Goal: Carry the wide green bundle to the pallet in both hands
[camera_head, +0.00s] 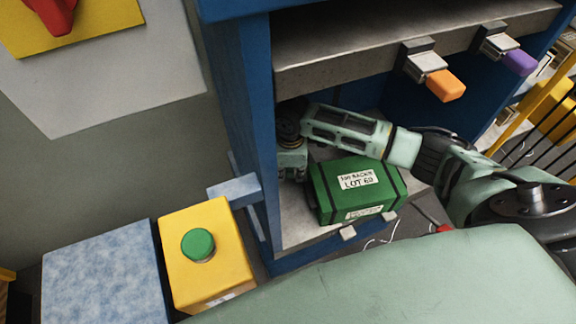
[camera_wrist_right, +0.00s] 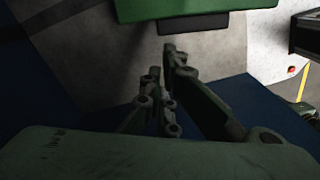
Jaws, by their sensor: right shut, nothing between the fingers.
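The wide green bundle (camera_head: 345,198) is a box shape with dark straps and a white label reading LOT 60. It rests on the grey lower shelf (camera_head: 302,228) of a blue machine. My right arm comes in from the right and passes above and behind it. My right gripper (camera_head: 291,163) is at the bundle's left end, partly hidden in the head view. In the right wrist view the right gripper's fingers (camera_wrist_right: 168,85) are together and empty, and the bundle's green side (camera_wrist_right: 215,8) shows at the top. My left gripper and the pallet are not in view.
The blue frame post (camera_head: 238,100) stands just left of the right gripper. An orange handle (camera_head: 445,86) and a purple handle (camera_head: 520,62) hang from the upper ledge. A yellow box (camera_head: 206,275) with a green button (camera_head: 198,244) stands at lower left. Yellow railings (camera_head: 540,105) are at right.

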